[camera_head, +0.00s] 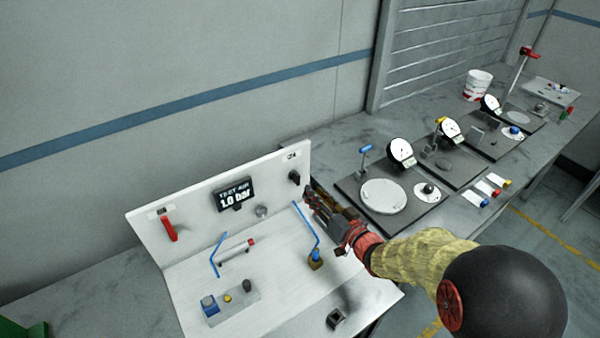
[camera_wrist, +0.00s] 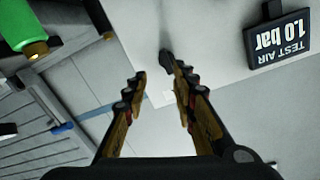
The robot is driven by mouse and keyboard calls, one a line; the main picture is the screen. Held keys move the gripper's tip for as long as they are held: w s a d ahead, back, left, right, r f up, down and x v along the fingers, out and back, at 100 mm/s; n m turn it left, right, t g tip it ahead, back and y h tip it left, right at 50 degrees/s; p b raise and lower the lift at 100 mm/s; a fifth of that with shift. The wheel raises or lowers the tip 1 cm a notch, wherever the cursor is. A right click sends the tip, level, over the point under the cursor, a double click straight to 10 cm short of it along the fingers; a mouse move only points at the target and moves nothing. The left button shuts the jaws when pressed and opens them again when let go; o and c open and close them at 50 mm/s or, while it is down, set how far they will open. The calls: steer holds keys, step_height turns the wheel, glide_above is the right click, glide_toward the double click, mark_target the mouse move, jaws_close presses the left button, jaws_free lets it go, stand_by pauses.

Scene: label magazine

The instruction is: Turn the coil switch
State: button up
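The coil switch appears to be the small black knob (camera_head: 294,177) at the upper right of the white upright panel, below a small "24" label. In the wrist view, the knob (camera_wrist: 167,60) sticks out from the panel just beyond my fingertips, nearer the right finger. My gripper (camera_head: 312,194) is just right of and below the knob in the head view. In the wrist view, the fingers of my gripper (camera_wrist: 159,80) are apart with nothing between them. I cannot tell whether the right fingertip touches the knob.
The panel carries a "TEST AIR 1.0 bar" display (camera_head: 235,194), a red handle (camera_head: 169,228) and a round fitting (camera_head: 261,211). Blue bent tubes (camera_head: 308,226) rise from the white base close to my gripper. Dial gauge stands (camera_head: 401,152) occupy the bench to the right.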

mark_target(299, 178)
steer(key=w+a+n, duration=0.1)
steer(key=w, duration=0.1)
steer(key=w+a+n+b, duration=0.1)
steer(key=a+n, duration=0.1)
steer(key=w+a+n+b, duration=0.1)
steer(key=w+a, duration=0.1)
steer(key=shift+w+r+t+y, duration=0.3)
steer(key=shift+w+r, duration=0.05)
steer(key=shift+r, duration=0.05)
steer(key=shift+c, duration=1.1)
jaws_close()
